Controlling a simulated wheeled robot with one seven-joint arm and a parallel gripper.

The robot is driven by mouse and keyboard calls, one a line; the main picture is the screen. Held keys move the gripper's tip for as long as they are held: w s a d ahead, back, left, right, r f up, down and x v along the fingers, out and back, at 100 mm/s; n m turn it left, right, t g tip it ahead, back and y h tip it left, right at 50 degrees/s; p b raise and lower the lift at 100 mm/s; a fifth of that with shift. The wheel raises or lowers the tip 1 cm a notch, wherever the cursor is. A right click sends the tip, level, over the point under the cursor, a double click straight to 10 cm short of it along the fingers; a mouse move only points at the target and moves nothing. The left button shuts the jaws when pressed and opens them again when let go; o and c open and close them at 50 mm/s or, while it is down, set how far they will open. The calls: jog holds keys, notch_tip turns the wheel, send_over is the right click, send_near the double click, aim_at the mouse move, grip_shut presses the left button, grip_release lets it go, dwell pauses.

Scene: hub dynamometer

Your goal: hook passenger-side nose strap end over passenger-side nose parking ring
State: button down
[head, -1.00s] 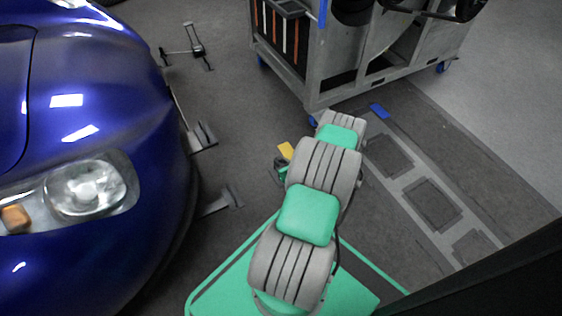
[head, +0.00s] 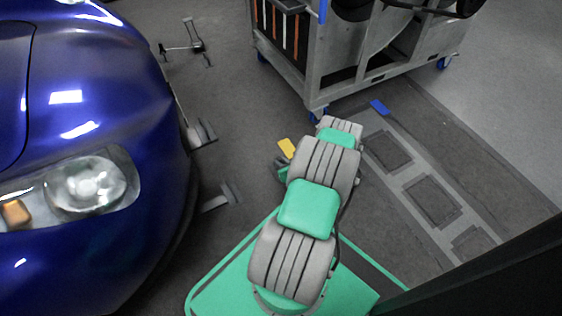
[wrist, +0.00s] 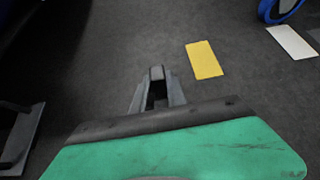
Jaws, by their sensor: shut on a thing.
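My gripper (wrist: 157,85) points out over the dark floor in the wrist view. Its fingers are close together around a small grey piece (wrist: 157,73) at their tips, which I take to be the strap end; its shape is too small to make out. In the head view my gripper (head: 281,168) is mostly hidden behind my arm, right of the blue car's nose (head: 150,200). I cannot make out a strap or the parking ring in either view.
A grey floor stand (head: 222,198) lies beside the car's nose, with another (head: 200,133) farther back. A yellow plate (head: 287,148) lies on the floor near my gripper. A wheeled metal cart (head: 310,90) stands at the back. Open floor lies between car and cart.

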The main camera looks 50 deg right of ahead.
jog(key=c, duration=1.3)
grip_release()
jog(key=shift+o, duration=0.2)
jog(key=p+v, duration=0.3)
jog(key=v, duration=0.4)
jog(key=shift+s+r+p, duration=0.2)
jog(key=shift+s+p, duration=0.15)
